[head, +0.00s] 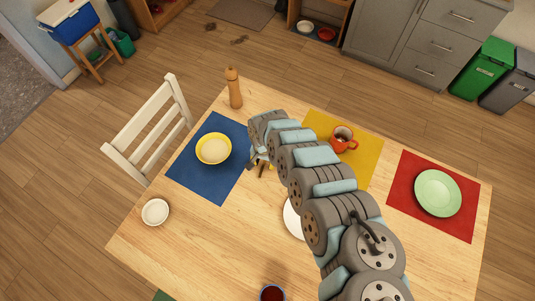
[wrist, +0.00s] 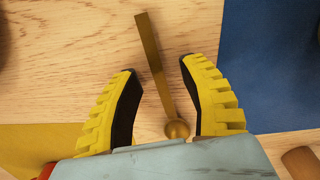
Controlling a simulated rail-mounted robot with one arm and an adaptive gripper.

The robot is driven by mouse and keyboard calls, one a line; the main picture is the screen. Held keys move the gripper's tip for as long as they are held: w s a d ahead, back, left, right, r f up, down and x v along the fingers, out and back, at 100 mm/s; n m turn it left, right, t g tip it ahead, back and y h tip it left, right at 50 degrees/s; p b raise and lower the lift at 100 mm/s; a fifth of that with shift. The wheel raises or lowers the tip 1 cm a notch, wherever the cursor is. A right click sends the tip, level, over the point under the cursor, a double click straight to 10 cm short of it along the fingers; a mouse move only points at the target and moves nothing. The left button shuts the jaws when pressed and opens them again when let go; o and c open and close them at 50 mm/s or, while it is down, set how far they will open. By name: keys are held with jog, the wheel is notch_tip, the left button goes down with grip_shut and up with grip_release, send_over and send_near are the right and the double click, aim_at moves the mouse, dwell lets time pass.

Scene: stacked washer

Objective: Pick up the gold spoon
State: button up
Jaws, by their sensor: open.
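The gold spoon (wrist: 158,70) lies on the bare wooden table in the wrist view. Its flat handle points up the picture and its round bowl lies low, close to my gripper's body. My gripper (wrist: 157,66) is open, with one yellow-padded finger on each side of the spoon. The fingers appear apart from the spoon; I cannot tell their exact height above the table. In the head view my gripper (head: 260,164) is over the table just right of the blue placemat, and my arm mostly hides the spoon there.
The blue placemat (head: 190,180) holds a yellow bowl (head: 213,148). A wooden mill (head: 235,90) stands near the far edge. An orange mug (head: 341,138) stands on the yellow placemat (head: 367,172). A white plate (head: 292,220) is partly under my arm. A green plate (head: 438,193) lies right.

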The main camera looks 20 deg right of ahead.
jog(key=shift+f, duration=0.25)
grip_shut()
jog(key=shift+r, duration=0.15)
dwell(0.4)
